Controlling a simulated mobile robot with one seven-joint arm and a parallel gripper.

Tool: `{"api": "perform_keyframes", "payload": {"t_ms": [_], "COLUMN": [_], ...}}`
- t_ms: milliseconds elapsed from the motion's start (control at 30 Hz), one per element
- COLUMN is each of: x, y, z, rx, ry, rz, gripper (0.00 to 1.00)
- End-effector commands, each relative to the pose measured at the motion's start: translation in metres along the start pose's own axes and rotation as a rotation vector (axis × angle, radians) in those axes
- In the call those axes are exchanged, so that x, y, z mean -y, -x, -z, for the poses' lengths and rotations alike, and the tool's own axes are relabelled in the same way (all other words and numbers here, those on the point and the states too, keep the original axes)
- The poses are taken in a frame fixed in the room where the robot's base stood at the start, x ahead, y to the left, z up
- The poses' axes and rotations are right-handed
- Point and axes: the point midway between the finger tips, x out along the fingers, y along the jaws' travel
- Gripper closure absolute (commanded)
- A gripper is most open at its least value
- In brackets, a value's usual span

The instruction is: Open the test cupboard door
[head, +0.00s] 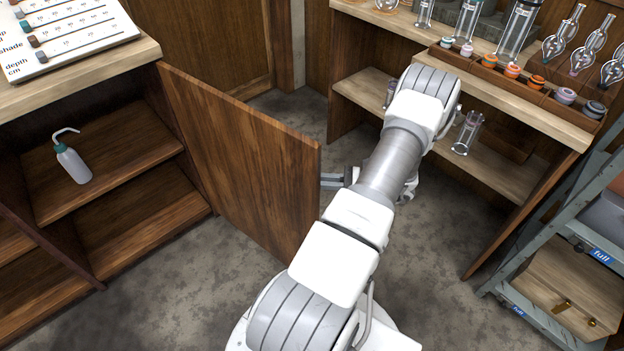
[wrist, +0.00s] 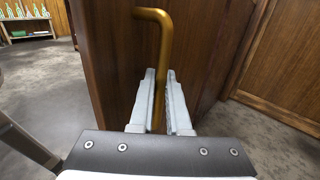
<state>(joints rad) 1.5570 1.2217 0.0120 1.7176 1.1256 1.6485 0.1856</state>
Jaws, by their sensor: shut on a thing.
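The cupboard door (head: 240,150) is a brown wooden panel, swung wide open from the cupboard on the left in the head view. The open cupboard (head: 110,185) shows its shelves. In the wrist view the door (wrist: 120,50) stands close in front of my gripper, with a brass-coloured bar handle (wrist: 155,45) on it. My gripper (wrist: 160,100) has its two pale fingers on either side of the handle and is shut on it. In the head view my gripper (head: 333,181) shows in part beside the door's free edge; the handle is hidden there.
A wash bottle (head: 72,162) stands on the cupboard's shelf. A wooden bench (head: 470,85) with glassware and coloured rings is at the right, above a lower shelf. A grey metal rack (head: 560,240) stands at far right. Bare floor (head: 430,260) lies between.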

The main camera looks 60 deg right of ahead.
Motion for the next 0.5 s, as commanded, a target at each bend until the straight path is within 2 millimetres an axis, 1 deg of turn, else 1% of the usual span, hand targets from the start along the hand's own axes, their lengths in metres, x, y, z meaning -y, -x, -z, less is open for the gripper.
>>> {"api": "perform_keyframes", "payload": {"t_ms": [233, 267, 300, 500], "x": [0.0003, 0.0003, 0.0003, 0.0002], "y": [-0.0004, -0.0004, -0.0004, -0.0003], "z": [0.0000, 0.0000, 0.0000, 0.0000], "rx": [0.000, 0.000, 0.000, 0.000], "ry": [0.000, 0.000, 0.000, 0.000], "rz": [0.000, 0.000, 0.000, 0.000], "gripper": [1.00, 0.80, 0.73, 0.73]}}
